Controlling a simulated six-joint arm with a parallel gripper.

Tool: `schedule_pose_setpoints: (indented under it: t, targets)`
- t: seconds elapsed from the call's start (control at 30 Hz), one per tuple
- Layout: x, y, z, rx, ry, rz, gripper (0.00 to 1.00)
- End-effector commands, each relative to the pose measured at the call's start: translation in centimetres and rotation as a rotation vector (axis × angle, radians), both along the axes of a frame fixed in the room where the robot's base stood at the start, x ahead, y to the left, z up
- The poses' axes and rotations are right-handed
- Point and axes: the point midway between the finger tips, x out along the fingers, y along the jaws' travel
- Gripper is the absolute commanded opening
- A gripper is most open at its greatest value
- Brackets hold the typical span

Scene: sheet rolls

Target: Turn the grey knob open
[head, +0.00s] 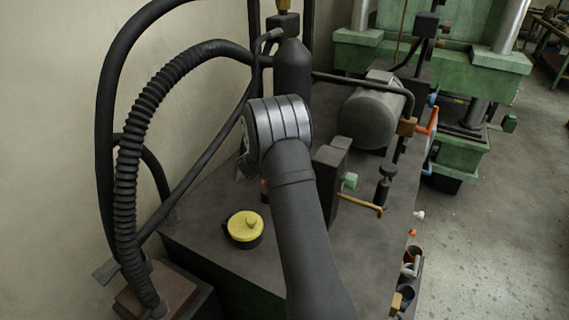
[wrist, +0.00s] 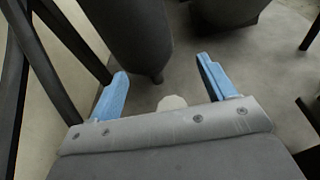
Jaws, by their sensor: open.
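My gripper (wrist: 163,78) is open in the wrist view, with its two blue fingers spread well apart. A small pale, rounded thing (wrist: 172,102) shows between the fingers, close to the gripper's front edge. It may be the grey knob, but its lower part is hidden by the gripper, and I cannot tell how it is turned. Nothing is gripped. In the head view my arm covers most of my gripper, and I cannot pick out the grey knob there for sure.
A dark upright cylinder (wrist: 130,35) stands just beyond the fingers, and dark hoses (wrist: 70,40) run along the left. In the head view a yellow-lidded cap (head: 244,226) sits on the dark machine top (head: 205,262). A motor (head: 372,118) and a brown lever (head: 361,203) are right of my arm.

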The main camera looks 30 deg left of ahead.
Motion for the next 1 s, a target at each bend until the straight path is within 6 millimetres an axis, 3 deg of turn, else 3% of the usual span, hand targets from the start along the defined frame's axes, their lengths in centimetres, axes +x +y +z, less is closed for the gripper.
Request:
schedule_pose_setpoints:
  t: [0.23,0.57,0.77,1.0]
  targets:
    - [-1.4,1.9,-0.3,0.008,0.111,-0.207,0.76]
    - [-2.9,2.8,-1.5,0.001,0.206,-0.282,0.76]
    - [-2.9,2.7,-4.3,-0.002,0.207,-0.283,0.76]
    - [-2.9,2.7,-9.6,-0.002,0.208,-0.282,0.76]
